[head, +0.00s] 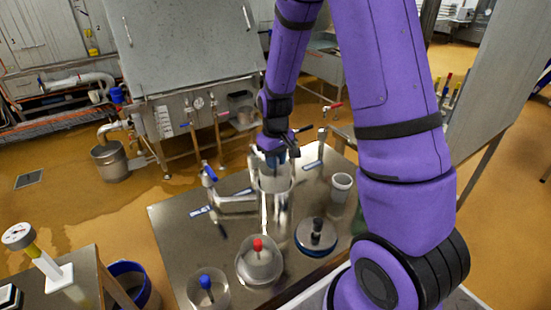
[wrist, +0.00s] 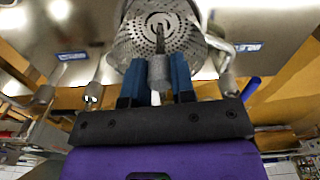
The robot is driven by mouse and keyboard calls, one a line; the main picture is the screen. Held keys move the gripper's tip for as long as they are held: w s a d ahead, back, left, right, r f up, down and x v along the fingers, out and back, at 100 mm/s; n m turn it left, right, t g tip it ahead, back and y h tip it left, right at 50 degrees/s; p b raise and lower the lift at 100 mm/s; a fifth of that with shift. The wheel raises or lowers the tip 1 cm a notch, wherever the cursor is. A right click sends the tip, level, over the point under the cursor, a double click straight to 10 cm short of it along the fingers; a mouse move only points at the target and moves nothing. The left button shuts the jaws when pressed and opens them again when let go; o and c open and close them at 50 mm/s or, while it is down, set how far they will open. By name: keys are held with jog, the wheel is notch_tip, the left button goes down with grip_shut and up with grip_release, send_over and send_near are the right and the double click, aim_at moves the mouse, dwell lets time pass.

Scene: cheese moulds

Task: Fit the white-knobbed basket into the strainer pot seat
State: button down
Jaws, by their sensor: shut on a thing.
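My gripper (head: 272,152) points down over the table, its blue fingers shut on a pale grey-white knob (wrist: 158,72) in the wrist view. A thin stem runs from the knob to a round perforated body (wrist: 128,45). In the head view, a pale, round-walled vessel (head: 275,180) is right under my fingers. The basket and the strainer pot seat overlap there. I cannot tell where one ends and the other begins, or how deep the basket sits.
A red-knobbed basket (head: 259,268), a blue-knobbed one (head: 207,294) and a black-knobbed piece (head: 316,238) stand at the table's front. A white cup (head: 341,187) stands right of my gripper. Metal pipes with a blue-handled valve (head: 209,174) are left of it.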

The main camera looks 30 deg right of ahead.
aim_at(275, 186)
jog(key=shift+f, duration=5.2)
jog(key=c, duration=0.9)
grip_release()
jog(key=shift+o, duration=0.2)
notch_tip(275, 186, up, 11)
jog(key=shift+f, duration=0.15)
